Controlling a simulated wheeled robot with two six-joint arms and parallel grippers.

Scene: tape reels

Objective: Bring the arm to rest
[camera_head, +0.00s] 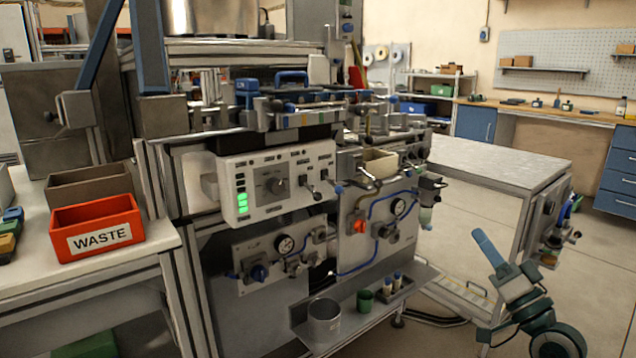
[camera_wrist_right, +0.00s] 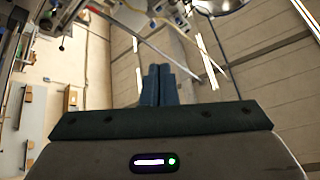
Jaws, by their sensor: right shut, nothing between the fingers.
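My right gripper (camera_head: 482,243) is at the lower right of the head view, with its blue fingers pointing up and to the left. It is shut and empty, and it hangs in free air in front of the grey side table. In the right wrist view its two blue fingers (camera_wrist_right: 158,86) lie side by side with nothing between them. My right arm comes in from the bottom right corner. My left gripper does not show in either view.
A machine with a white control panel (camera_head: 272,187) fills the middle. A red WASTE bin (camera_head: 99,228) stands on the left table. A grey cup (camera_head: 324,320) and a green cup (camera_head: 365,300) stand on the low shelf. The grey side table (camera_head: 500,158) is bare on top.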

